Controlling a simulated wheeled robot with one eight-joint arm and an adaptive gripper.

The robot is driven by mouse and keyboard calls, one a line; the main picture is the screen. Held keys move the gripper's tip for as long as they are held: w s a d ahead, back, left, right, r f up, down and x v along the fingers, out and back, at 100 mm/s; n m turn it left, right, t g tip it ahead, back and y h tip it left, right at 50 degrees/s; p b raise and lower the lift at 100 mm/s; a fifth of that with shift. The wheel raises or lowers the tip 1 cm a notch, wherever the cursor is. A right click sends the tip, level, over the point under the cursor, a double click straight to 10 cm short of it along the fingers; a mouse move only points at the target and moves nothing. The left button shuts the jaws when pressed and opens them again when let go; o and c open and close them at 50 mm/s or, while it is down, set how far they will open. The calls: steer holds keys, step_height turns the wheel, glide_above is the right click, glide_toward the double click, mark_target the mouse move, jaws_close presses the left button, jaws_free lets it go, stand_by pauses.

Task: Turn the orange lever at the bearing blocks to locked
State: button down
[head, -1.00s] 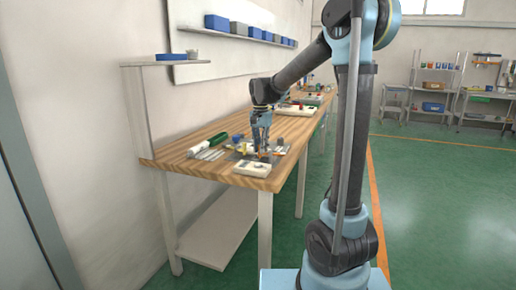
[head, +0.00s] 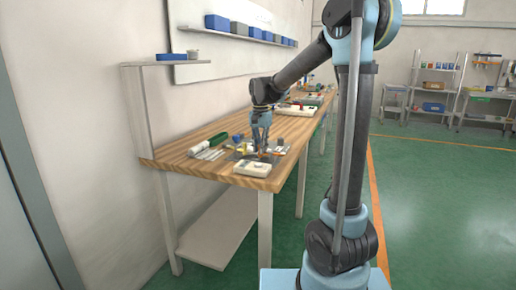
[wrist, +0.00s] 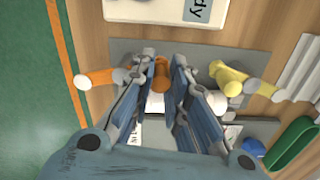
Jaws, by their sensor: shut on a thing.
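In the wrist view my gripper (wrist: 164,62) has its two fingers shut on an orange piece of the orange lever (wrist: 161,76). A second orange part (wrist: 98,78) with a pale end sticks out to the left of the fingers; whether the two join is hidden behind the left finger. Both are over a grey plate (wrist: 122,46) on the bench. A yellow part (wrist: 229,78) with a pale end sits right of the fingers. In the head view my gripper (head: 261,151) points down at the bench's near end. The bearing blocks are mostly hidden by the fingers.
A white block with a label (wrist: 165,10) lies beside the plate on the wooden bench (head: 205,165). A green-handled tool (head: 218,139) and a blue item (head: 237,137) are close by. The bench's edge and green floor (wrist: 30,90) are on the wrist view's left.

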steer(key=shift+s+n, duration=0.3)
steer(key=shift+n, duration=0.45)
steer(key=shift+s+n, duration=0.3)
steer(key=shift+n, duration=0.45)
stand_by(0.7)
steer(key=shift+s+d+n, duration=0.25)
steer(key=shift+s+n, duration=0.15)
steer(key=shift+n, duration=0.65)
steer(key=shift+s+d+n, duration=0.2)
steer(key=shift+s+n, duration=0.15)
steer(key=shift+n, duration=0.7)
steer(key=n, duration=0.2)
steer(key=s+d+n, duration=0.1)
steer(key=n, duration=0.1)
steer(key=shift+d, duration=0.1)
steer(key=shift+s+d+n, duration=0.1)
steer(key=shift+d+n, duration=0.15)
steer(key=shift+n, duration=0.5)
steer(key=shift+s+d+n, duration=0.1)
steer(key=shift+d+n, duration=0.15)
steer(key=shift+n, duration=0.5)
steer(key=c, duration=1.5)
jaws_free()
steer(key=shift+w, duration=0.1)
